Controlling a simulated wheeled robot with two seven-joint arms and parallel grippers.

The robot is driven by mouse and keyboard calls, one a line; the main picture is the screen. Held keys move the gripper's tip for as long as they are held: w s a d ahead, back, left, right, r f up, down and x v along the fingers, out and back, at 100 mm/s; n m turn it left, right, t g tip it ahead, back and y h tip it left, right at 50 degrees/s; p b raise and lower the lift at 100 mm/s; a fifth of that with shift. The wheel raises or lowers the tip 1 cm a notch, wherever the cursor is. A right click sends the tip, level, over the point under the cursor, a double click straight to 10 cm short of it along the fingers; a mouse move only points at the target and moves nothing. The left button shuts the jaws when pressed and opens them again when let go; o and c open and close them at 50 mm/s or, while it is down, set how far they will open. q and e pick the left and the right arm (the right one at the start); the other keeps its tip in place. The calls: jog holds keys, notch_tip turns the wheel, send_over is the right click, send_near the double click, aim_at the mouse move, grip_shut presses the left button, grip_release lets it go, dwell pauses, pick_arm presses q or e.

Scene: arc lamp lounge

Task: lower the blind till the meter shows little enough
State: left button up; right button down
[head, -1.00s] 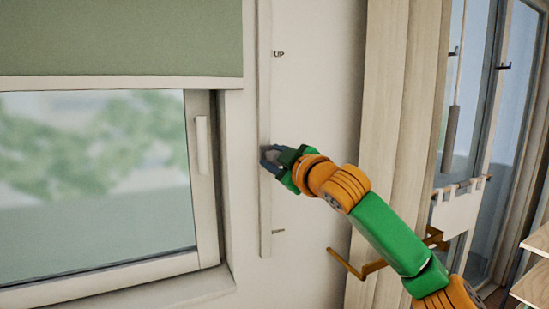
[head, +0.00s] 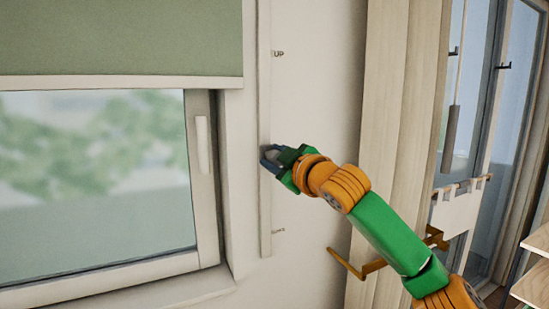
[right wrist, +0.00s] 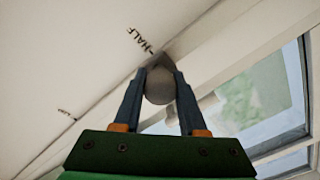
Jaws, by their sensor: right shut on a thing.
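The green blind (head: 120,38) covers the upper part of the window, and its pale bottom bar (head: 120,82) hangs a little above the glass left bare. A pale vertical track (head: 265,210) runs down the wall right of the window, with an "UP" mark (head: 279,54) near its top. My right gripper (head: 268,158) is at the middle of this track, shut on a rounded grey knob (right wrist: 159,88). In the right wrist view the knob sits between the fingertips, beside a "HALF" mark (right wrist: 140,40). The meter is not in view. My left gripper is not in view.
The window frame (head: 205,180) with its handle (head: 202,145) stands left of the track. Pale wooden panels (head: 390,120) stand to the right, with a brass bracket (head: 350,266) low in front of them. The wall between is clear.

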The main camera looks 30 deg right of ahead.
notch_tip(320, 180, down, 12)
jog(key=b, duration=0.7)
jog(key=shift+r+b, duration=0.25)
jog(key=shift+b, duration=0.15)
jog(key=shift+r, duration=0.1)
jog(key=shift+c, duration=2.2)
grip_release()
jog(key=s+b, duration=0.3)
jog(key=s, duration=0.4)
